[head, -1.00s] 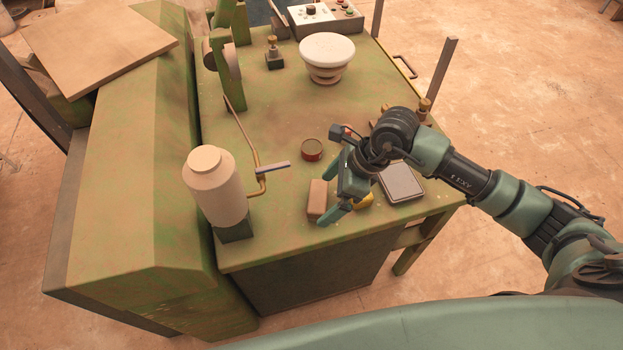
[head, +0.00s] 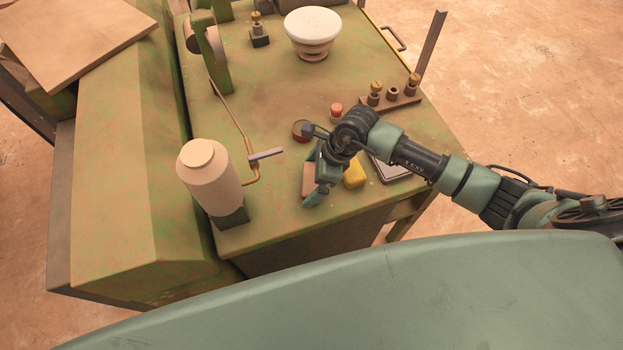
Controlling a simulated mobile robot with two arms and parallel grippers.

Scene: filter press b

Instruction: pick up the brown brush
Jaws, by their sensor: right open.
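The brown brush (head: 308,179) looks like a small brown block near the front edge of the green table (head: 275,215). No bristles show. My right gripper (head: 314,185) is open and over the right side of the brush, hiding part of it. One finger shows at the near right end of the brush; the other is hard to make out. I cannot tell whether the gripper touches the brush. My left gripper is not in view.
A yellow block (head: 355,176) and a grey flat tray (head: 388,170) lie right of the gripper. A round tin (head: 301,130) and a red-topped piece (head: 336,111) are behind. A pale cylinder (head: 210,178) and a crank handle (head: 266,154) stand left.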

